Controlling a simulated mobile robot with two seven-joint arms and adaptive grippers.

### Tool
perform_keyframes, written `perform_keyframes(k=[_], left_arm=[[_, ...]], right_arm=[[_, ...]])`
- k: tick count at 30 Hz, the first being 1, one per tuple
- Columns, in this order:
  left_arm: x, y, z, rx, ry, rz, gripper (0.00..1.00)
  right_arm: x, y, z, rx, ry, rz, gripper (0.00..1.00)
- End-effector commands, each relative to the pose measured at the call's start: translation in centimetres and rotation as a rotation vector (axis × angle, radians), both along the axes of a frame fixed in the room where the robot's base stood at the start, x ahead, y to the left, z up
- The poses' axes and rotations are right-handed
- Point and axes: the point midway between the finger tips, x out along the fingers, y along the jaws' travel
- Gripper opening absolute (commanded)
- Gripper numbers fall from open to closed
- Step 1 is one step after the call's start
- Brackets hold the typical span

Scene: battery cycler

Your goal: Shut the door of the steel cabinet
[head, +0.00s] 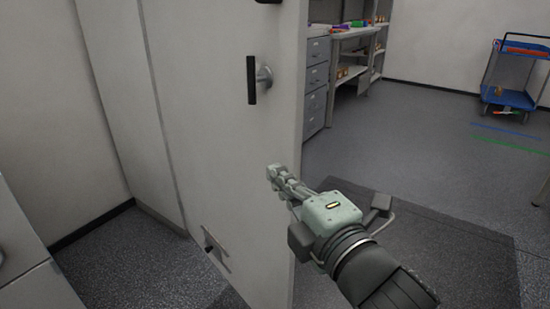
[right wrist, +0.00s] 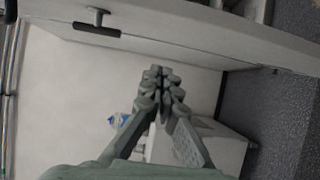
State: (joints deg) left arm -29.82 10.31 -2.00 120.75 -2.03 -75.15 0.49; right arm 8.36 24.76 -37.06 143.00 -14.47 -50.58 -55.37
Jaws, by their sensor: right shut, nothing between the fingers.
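The pale door (head: 225,140) stands upright and open in the head view, its free edge toward the middle of the picture. A black handle (head: 252,80) on a round metal mount sits on its face; it also shows at the top of the right wrist view (right wrist: 97,28). My right gripper (head: 275,172) is shut and empty, its fingertips overlapping the door's free edge below the handle. I cannot tell whether they touch it. Its closed fingers point at the pale surface in the wrist view (right wrist: 160,75). My left gripper is out of view.
A grey drawer unit (head: 315,85) and shelving stand behind the door. A blue trolley (head: 515,95) stands at the far right. A dark mat (head: 400,235) lies under my right arm.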

Motion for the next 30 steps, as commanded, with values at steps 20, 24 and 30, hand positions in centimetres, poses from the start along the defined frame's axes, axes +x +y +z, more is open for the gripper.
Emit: perform_keyframes(k=[20,24,30], left_arm=[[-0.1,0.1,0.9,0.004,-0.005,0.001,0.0],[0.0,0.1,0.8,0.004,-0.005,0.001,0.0],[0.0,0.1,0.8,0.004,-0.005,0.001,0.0]], right_arm=[[9.3,0.9,0.0,-0.004,0.0,0.002,0.0],[9.6,0.4,0.0,-0.003,0.0,0.002,0.0],[9.7,0.3,0.0,-0.002,0.0,0.003,0.0]])
